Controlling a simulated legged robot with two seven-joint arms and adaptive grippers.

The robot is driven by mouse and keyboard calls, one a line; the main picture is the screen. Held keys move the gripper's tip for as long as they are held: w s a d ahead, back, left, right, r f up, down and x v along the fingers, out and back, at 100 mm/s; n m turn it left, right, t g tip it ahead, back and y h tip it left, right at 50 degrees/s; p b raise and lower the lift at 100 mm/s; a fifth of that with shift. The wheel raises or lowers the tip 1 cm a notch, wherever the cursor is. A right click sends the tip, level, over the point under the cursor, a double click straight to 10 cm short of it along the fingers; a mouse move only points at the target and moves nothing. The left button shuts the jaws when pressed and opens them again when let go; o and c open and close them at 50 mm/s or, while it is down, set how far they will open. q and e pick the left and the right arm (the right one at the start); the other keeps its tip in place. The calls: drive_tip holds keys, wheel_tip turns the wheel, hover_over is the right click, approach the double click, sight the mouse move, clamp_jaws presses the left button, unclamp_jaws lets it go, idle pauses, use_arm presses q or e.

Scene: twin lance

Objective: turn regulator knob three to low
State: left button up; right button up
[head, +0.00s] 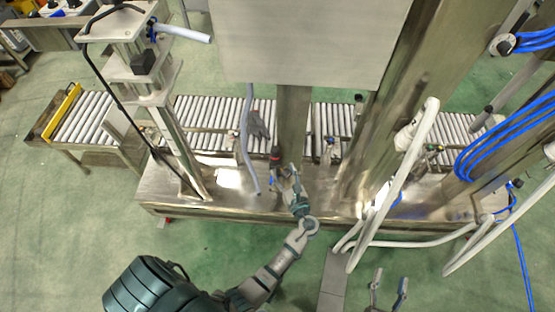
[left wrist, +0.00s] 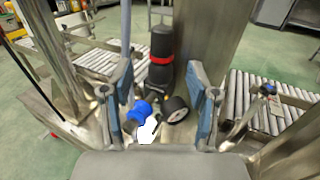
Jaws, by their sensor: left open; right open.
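My left gripper (head: 284,180) is open at the machine's steel base plate, in front of the central post. In the left wrist view its two fingers (left wrist: 163,104) stand apart. Between them, further in, are a blue knob-like part (left wrist: 140,112) and a black round knob with a pale face (left wrist: 175,109). Behind these stands a black cylinder with a red band (left wrist: 160,62), which also shows in the head view (head: 275,157). I see no contact with the fingers. No number or low mark is readable, so I cannot tell which is knob three. My right gripper (head: 388,290) is open and empty at the bottom.
A roller conveyor (head: 205,112) runs behind the steel base plate (head: 330,190). The central post (head: 292,115) stands close behind my left gripper. White hoses (head: 412,155) and blue tubes (head: 495,140) hang at the right. The green floor in front is mostly clear.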

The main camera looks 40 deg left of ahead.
use_arm(q)
drive_tip(key=v, duration=0.3)
drive_tip(key=shift+s+d, duration=0.3)
